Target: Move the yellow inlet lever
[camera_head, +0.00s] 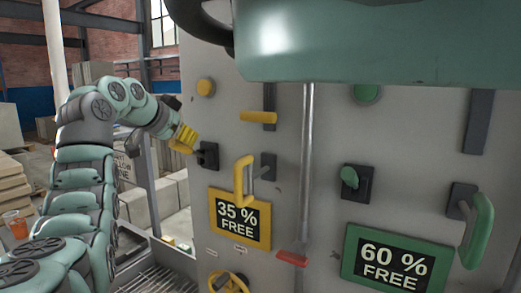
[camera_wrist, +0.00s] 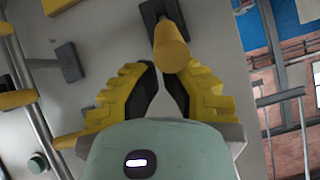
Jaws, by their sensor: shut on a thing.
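A short yellow lever (camera_wrist: 173,50) with a rounded end projects from a black mounting plate (camera_wrist: 157,12) on the grey panel. My gripper (camera_wrist: 165,82) has its yellow ribbed fingers closed around it in the wrist view. In the head view my gripper (camera_head: 188,139) is at the panel's left side, beside the black plate (camera_head: 208,155). There the fingers hide most of the lever.
The grey panel (camera_head: 290,130) also bears a yellow bar (camera_head: 258,117), a yellow upright handle (camera_head: 243,182), a "35 % FREE" sign (camera_head: 240,219) and a yellow valve wheel (camera_head: 230,283). Green controls and a "60 % FREE" sign (camera_head: 392,260) are on the right.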

